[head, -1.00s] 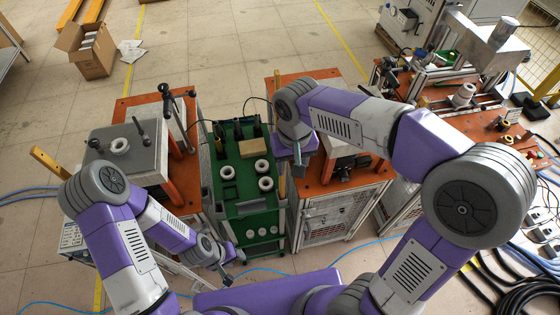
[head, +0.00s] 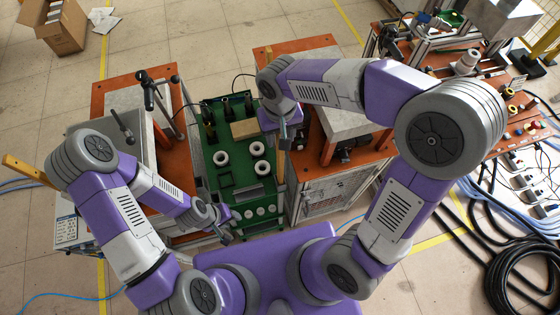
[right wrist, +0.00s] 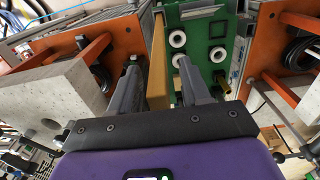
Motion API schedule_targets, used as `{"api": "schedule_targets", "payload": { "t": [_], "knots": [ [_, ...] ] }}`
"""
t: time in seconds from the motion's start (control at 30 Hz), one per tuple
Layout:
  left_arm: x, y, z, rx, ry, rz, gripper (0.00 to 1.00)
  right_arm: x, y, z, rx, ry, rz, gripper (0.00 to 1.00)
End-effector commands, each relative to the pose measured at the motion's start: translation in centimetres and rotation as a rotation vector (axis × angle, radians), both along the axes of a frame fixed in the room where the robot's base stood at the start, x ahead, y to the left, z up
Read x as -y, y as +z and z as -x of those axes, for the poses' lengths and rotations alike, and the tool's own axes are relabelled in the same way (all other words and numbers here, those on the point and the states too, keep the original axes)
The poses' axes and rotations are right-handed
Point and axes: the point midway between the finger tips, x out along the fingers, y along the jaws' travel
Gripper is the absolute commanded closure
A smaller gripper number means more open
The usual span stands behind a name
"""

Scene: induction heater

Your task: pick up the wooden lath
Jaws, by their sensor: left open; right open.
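The wooden lath (right wrist: 158,62) is a flat tan strip. In the right wrist view it stands out between the fingers of my right gripper (right wrist: 158,78), nearer the left finger, by the edge of the green cart. In the head view a narrow tan strip of the lath (head: 281,166) shows between the green cart and the orange-topped bench, below my right gripper (head: 285,138). The right gripper is open; I cannot tell whether a finger touches the lath. My left gripper (head: 224,228) is open and empty near the front of the green cart.
The green cart (head: 212,140) carries white rings and a cardboard-coloured block (head: 244,129). Orange-topped benches stand close on both sides, the left one (head: 120,84) with clamp levers. Black hoses (head: 510,265) lie on the floor at right. A cardboard box (head: 58,35) is far left.

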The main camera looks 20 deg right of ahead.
Motion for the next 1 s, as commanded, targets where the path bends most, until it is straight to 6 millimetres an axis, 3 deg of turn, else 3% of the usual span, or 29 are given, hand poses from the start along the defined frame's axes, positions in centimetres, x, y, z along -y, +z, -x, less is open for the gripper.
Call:
{"api": "schedule_targets", "payload": {
  "t": [0.33, 0.63, 1.0],
  "knots": [
    [0.00, -0.05, -0.03, 0.001, 0.000, 0.000, 0.57, 0.03, -0.89, 0.01, 0.000, 0.000, 0.000, 0.55],
    [0.00, -0.05, -0.03, 0.001, 0.000, 0.000, 0.57, 0.02, -0.86, 0.00, 0.000, 0.000, 0.000, 1.00],
    [0.00, -0.05, -0.03, 0.001, 0.000, 0.000, 0.57, 0.01, -0.80, -0.01, 0.001, 0.000, -0.001, 1.00]
  ]
}}
